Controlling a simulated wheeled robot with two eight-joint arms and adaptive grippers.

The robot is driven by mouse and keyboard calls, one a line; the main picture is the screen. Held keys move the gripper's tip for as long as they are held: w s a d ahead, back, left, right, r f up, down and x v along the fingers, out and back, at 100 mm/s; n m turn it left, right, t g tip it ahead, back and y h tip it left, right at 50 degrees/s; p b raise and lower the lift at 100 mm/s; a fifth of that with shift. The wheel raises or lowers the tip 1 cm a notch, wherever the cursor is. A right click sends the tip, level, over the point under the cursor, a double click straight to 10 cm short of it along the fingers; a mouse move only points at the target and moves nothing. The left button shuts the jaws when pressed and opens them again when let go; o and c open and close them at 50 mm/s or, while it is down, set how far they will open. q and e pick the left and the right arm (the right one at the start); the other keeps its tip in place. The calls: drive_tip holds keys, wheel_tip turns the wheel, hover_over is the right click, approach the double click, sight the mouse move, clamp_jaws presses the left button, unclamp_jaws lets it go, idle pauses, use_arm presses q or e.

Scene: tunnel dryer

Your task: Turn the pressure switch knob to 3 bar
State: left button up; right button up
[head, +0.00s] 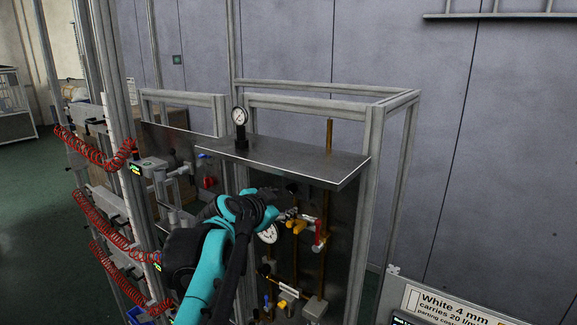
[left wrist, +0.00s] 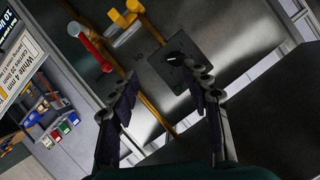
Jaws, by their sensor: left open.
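The pressure switch is most likely the dark square plate (left wrist: 160,72) with a round black knob (left wrist: 178,58), in the left wrist view. A small pale mark shows on the knob, but I cannot read any scale or setting. My left gripper (left wrist: 165,88) is open, its two fingers on either side below the plate, with nothing seen between them. In the head view my left gripper (head: 283,202) is in front of the steel panel, and the knob cannot be made out there. My right gripper is in neither view.
A red lever (head: 318,236) and yellow valve parts (head: 296,226) sit close right of my gripper. A brass pipe (head: 325,200) runs down the panel. A steel shelf (head: 290,158) with a gauge (head: 239,116) juts out above. Red coiled hoses (head: 95,155) hang at left.

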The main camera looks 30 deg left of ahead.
sight(290, 189)
use_arm(q)
drive_tip(key=w+a, duration=0.1)
drive_tip(key=w, duration=0.1)
drive_tip(key=w+p, duration=0.1)
drive_tip(key=w, duration=0.2)
drive_tip(key=w+a+p, duration=0.1)
drive_tip(key=w, duration=0.1)
drive_tip(key=shift+w+a+f, duration=0.25)
drive_tip(key=shift+w+a, duration=0.05)
drive_tip(key=shift+d, duration=0.1)
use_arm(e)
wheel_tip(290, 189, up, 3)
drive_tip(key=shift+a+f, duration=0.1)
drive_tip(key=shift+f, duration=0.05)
use_arm(q)
clamp_jaws()
